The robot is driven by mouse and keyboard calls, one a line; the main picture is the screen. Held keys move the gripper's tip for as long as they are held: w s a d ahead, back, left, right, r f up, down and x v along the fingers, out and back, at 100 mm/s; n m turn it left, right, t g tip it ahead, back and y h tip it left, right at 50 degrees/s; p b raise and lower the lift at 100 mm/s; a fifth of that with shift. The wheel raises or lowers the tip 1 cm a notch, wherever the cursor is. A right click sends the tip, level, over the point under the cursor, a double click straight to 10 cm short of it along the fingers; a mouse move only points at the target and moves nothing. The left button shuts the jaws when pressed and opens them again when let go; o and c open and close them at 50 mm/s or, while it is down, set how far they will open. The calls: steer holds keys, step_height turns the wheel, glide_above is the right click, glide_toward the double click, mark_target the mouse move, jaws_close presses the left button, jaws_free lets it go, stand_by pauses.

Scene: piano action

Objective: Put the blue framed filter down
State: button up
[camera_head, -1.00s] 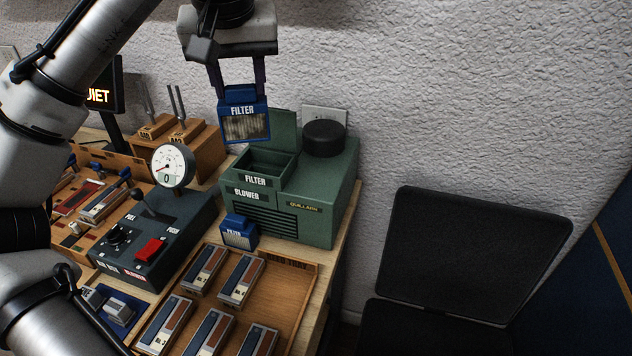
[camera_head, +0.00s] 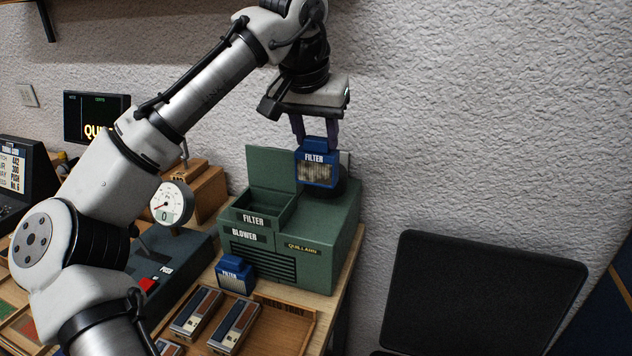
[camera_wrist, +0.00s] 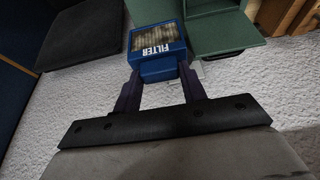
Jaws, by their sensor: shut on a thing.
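The blue framed filter (camera_head: 317,165), with a pleated, dirty-looking face and the word FILTER, is held up by my gripper (camera_head: 316,143). The gripper is shut on the filter's top block. In the head view the filter overlaps the right part of the green blower box (camera_head: 290,262) and partly hides its dark round knob (camera_head: 341,186). The wrist view shows the filter (camera_wrist: 153,44) between the fingertips. The box's filter slot (camera_head: 262,207) has its green lid (camera_head: 272,166) standing open, to the left of the filter. I see nothing in the slot.
A second blue filter (camera_head: 236,274) with a paler face stands on the bench before the blower. A wooden tray (camera_head: 291,310) holds several striped blocks. A round gauge (camera_head: 171,203) stands left of the blower. A dark chair (camera_head: 480,285) is at the right.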

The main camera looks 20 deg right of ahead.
mark_target(314, 171)
step_height(314, 171, down, 9)
steer(key=shift+r, duration=0.1)
stand_by(0.3)
steer(key=shift+f, duration=0.2)
steer(key=o, duration=0.8)
steer(key=shift+r, duration=0.1)
steer(key=b+v, duration=0.1)
steer(key=v, duration=1.1)
steer(key=shift+r, duration=0.1)
